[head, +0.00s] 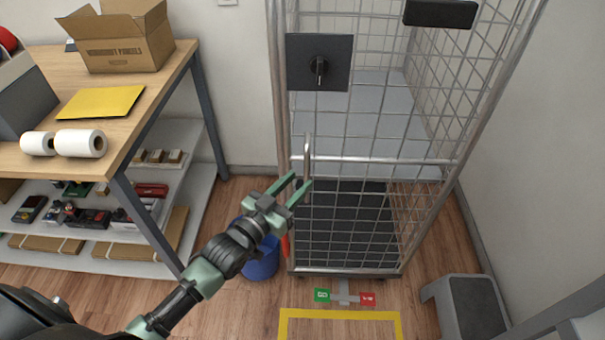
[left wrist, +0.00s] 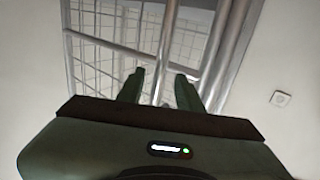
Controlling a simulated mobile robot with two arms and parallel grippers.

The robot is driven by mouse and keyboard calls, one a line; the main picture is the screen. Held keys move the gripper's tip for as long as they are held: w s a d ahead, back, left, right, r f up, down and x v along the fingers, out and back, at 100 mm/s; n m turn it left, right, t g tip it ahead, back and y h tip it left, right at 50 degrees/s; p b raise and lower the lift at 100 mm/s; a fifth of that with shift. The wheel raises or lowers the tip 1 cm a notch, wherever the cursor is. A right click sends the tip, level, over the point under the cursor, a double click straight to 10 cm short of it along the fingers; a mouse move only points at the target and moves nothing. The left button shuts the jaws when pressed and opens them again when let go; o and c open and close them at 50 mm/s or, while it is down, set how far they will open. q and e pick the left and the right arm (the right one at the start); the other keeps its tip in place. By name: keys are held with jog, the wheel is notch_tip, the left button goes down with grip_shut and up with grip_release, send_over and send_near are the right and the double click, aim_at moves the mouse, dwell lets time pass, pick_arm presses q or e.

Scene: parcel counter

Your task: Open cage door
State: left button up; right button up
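The wire-mesh cage (head: 345,215) stands upright against the wall, its door side facing me and looking shut. A dark latch plate with a black turn knob (head: 319,68) is at the upper left of the door. A vertical metal handle (head: 307,150) is on the door's left side, below the plate. My left gripper (head: 300,184) is open at the lower end of this handle. In the left wrist view a bar (left wrist: 166,55) shows between the open fingers (left wrist: 160,90); I cannot tell whether they touch it. My right gripper is not in view.
A foot pedal with green and red ends (head: 344,297) is under the cage front, behind a yellow floor marking (head: 340,313). A blue bucket (head: 262,262) is beneath my left gripper. A grey step stool (head: 468,305) stands right. A wooden workbench (head: 150,75) is left.

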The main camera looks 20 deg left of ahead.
aim_at(305, 176)
pick_arm(q)
jog(key=x, duration=0.4)
jog(key=shift+w+d, duration=0.15)
jog(key=shift+w, duration=0.25)
jog(key=shift+f, duration=0.1)
grip_shut()
dwell(0.9)
